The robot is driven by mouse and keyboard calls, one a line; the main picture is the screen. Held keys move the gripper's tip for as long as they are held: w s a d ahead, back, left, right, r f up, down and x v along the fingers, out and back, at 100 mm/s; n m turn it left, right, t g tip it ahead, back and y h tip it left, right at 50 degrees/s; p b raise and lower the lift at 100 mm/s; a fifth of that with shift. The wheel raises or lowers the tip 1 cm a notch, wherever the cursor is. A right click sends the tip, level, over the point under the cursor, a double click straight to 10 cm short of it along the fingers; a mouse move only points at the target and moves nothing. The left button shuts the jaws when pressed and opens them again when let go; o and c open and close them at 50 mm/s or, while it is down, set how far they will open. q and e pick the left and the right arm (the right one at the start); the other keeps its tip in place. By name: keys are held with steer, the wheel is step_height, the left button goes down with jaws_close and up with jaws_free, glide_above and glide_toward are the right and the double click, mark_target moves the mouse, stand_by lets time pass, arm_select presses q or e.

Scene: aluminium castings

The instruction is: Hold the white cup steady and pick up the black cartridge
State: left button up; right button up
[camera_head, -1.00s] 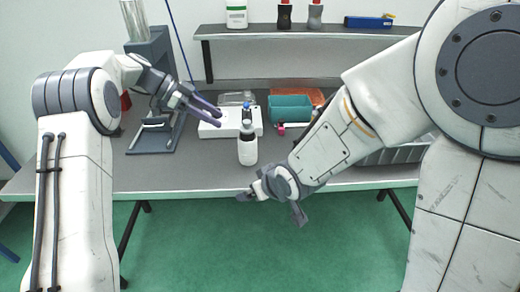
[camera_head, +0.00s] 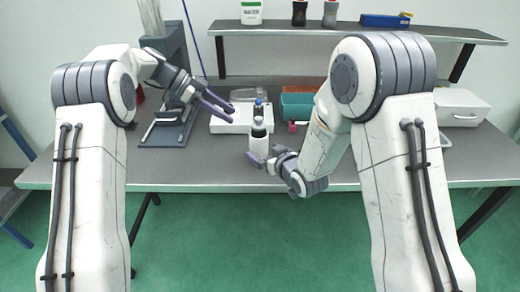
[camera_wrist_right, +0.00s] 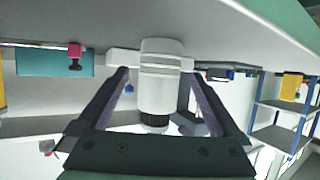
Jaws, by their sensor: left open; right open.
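The white cup (camera_head: 259,143) stands upright near the front of the table. The black cartridge (camera_head: 259,121) appears as the dark piece at its top. In the right wrist view the picture is upside down, with the white cup (camera_wrist_right: 161,75) at the middle and the black cartridge (camera_wrist_right: 153,121) below it. My right gripper (camera_head: 263,157) is open at the cup's front, low down, with a finger on each side of it in the wrist view; contact cannot be told. My left gripper (camera_head: 230,114) is open and empty, left of the cup and about level with its top.
A white device (camera_head: 232,126) lies behind the cup, with a blue-capped item (camera_head: 258,103) near it. A teal bin (camera_head: 297,104) and a small pink item (camera_head: 293,127) are to the right. A grey stand (camera_head: 168,130) is at the left. A shelf (camera_head: 350,28) spans the back.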

mark_target(263, 151)
steer(key=shift+x, duration=2.45)
